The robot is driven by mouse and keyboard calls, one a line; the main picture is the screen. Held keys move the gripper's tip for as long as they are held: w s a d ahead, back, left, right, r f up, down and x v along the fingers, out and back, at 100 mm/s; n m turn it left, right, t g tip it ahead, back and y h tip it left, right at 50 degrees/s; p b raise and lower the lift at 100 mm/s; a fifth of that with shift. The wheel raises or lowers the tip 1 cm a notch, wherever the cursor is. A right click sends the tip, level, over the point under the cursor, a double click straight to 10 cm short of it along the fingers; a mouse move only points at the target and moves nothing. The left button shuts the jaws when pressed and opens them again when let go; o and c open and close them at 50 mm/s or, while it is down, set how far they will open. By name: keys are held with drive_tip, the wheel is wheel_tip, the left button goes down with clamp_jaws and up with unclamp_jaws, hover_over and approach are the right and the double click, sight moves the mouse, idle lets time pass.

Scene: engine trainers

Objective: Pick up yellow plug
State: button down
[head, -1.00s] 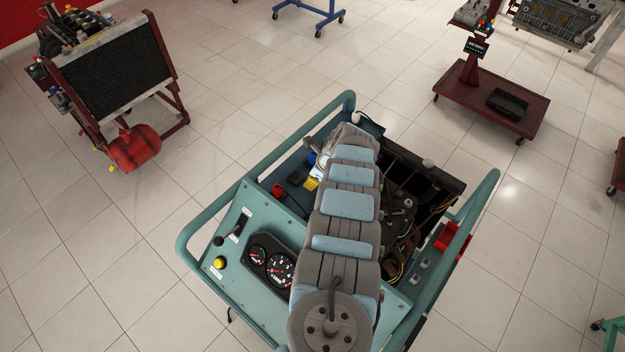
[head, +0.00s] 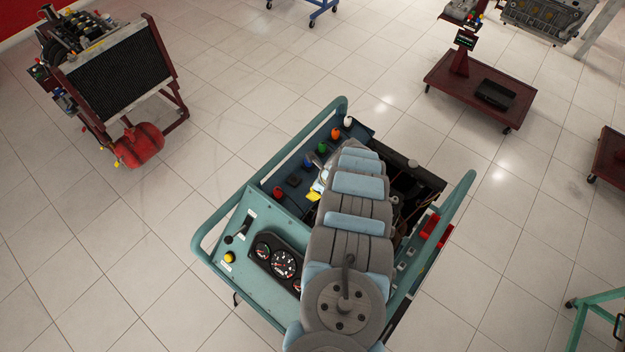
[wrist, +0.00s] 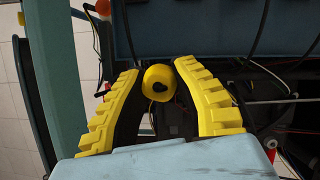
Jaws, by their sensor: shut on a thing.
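The yellow plug (wrist: 156,73), a short round cap with a dark centre, sits between the tips of my gripper (wrist: 158,68) in the wrist view. The yellow ribbed fingers are shut on it, one on each side. Below it are dark engine parts; I cannot tell its exact height above them. In the head view my arm covers most of the gripper and hides the plug. A small yellow patch (head: 313,196) shows beside my arm; I cannot tell whether it is a finger.
The teal-framed engine trainer (head: 258,222) carries a row of coloured caps, including red (head: 279,190), blue (head: 308,161), green (head: 322,147) and white (head: 348,121). Its tubular rail (head: 270,165) borders them. Cables cross the engine bay. Open tiled floor surrounds the trainer.

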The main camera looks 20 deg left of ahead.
drive_tip(key=shift+s+d+r, duration=0.2)
drive_tip(key=shift+s+d, duration=0.1)
drive_tip(key=shift+s, duration=0.15)
drive_tip(key=s+d+r, duration=0.2)
drive_tip(key=s+d, duration=0.1)
drive_tip(key=s, duration=0.1)
drive_tip(key=shift+s+d+r+b, duration=0.25)
drive_tip(key=shift+d+r+b, duration=0.05)
drive_tip(key=shift+d+r, duration=0.05)
